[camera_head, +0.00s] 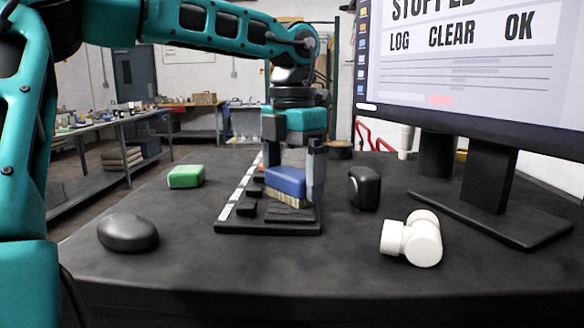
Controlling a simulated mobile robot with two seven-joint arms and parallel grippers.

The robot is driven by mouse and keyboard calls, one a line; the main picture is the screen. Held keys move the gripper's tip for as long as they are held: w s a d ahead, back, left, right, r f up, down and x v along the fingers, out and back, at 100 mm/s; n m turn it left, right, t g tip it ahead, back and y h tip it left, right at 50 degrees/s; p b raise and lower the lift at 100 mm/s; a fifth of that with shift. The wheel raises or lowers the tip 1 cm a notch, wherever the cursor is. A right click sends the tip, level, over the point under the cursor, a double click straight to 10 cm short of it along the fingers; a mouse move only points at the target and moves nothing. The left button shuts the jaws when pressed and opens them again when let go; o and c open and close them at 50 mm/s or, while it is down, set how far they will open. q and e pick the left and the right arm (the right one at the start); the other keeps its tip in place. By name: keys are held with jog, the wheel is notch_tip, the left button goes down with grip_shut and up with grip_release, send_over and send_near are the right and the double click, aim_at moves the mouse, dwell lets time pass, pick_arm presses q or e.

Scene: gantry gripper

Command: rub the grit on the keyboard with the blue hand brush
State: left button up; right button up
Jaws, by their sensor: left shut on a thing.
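My left gripper (296,170) points down over the middle of the dark table and is shut on the blue hand brush (287,181). The brush has a blue body with pale bristles facing down. It is right over the black keyboard (268,227), which lies lengthwise away from me with a pale strip along its left edge. The bristles look very close to the keys; I cannot tell whether they touch. I cannot make out the grit clearly, and the brush and gripper hide part of the keyboard. My right gripper is not in view.
A green block (186,176) and a dark mouse (128,232) lie left of the keyboard. A black rounded object (364,187) and a white pipe fitting (413,239) lie to its right. A monitor (480,75) stands at the right. The table's front is clear.

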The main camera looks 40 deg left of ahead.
pick_arm(q)
jog(key=shift+w+a+r+p, duration=0.1)
jog(key=shift+w+a+p, duration=0.2)
jog(key=shift+w+a, duration=0.2)
jog(key=shift+w+a+r+p, duration=0.1)
jog(key=shift+w+a+p, duration=0.2)
jog(key=shift+p, duration=0.2)
jog(key=shift+w+a+p, duration=0.45)
jog(key=shift+w+p, duration=0.15)
jog(key=shift+w, duration=0.05)
jog(key=shift+w+a+f, duration=0.2)
jog(key=shift+w+a, duration=0.1)
jog(key=shift+w, duration=0.1)
jog(key=shift+w+a+r+p, duration=0.1)
jog(key=shift+w+a+p, duration=0.3)
jog(key=shift+p, duration=0.45)
jog(key=shift+w+a+p, duration=0.2)
jog(key=shift+w+p, duration=0.05)
jog(key=shift+p, duration=0.05)
jog(key=shift+w+a+f, duration=0.25)
jog(key=shift+w+a, duration=0.25)
jog(key=shift+w, duration=0.1)
jog(key=shift+w+a, duration=1.15)
jog(key=shift+w, duration=0.2)
jog(key=shift+r, duration=0.1)
